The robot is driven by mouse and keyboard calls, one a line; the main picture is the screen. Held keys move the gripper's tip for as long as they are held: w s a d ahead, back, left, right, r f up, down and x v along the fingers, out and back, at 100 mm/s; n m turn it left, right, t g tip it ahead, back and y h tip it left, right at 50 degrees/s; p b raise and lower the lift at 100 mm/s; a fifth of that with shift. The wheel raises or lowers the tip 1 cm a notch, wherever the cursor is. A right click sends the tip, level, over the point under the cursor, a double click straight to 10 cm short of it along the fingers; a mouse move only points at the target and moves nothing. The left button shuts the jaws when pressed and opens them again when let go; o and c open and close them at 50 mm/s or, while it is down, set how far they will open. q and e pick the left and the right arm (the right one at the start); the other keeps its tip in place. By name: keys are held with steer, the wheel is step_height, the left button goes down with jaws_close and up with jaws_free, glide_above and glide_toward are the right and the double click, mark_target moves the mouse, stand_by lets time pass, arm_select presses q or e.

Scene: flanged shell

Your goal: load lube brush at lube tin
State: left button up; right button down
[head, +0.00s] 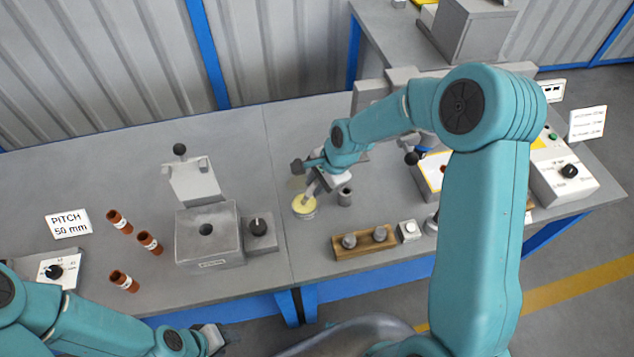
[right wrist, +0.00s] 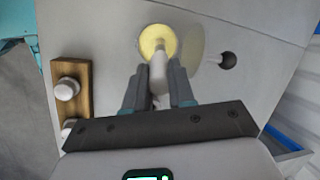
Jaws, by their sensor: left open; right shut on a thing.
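The lube tin (head: 304,206) is a small round tin with yellow contents on the bench, right of the grey block. It also shows in the right wrist view (right wrist: 157,40). My right gripper (head: 309,178) is shut on the lube brush (right wrist: 158,72), a pale, thick-handled tool. The brush points down at the tin, and its far end meets the yellow surface in the right wrist view. Whether it is dipped in or just above is hard to tell. My left gripper (head: 214,338) is open and empty at the bench's front edge, low in the head view.
A wooden rack (head: 364,243) with two metal knobs stands right of the tin. A grey block (head: 208,235) and several copper-coloured tubes (head: 150,243) are to the left. A control box (head: 562,178) stands far right.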

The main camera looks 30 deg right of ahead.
stand_by(0.3)
steer(key=shift+r+p, duration=1.9)
steer(key=shift+r, duration=1)
steer(key=shift+r+p, duration=0.35)
steer(key=shift+r, duration=0.3)
steer(key=shift+f, duration=0.1)
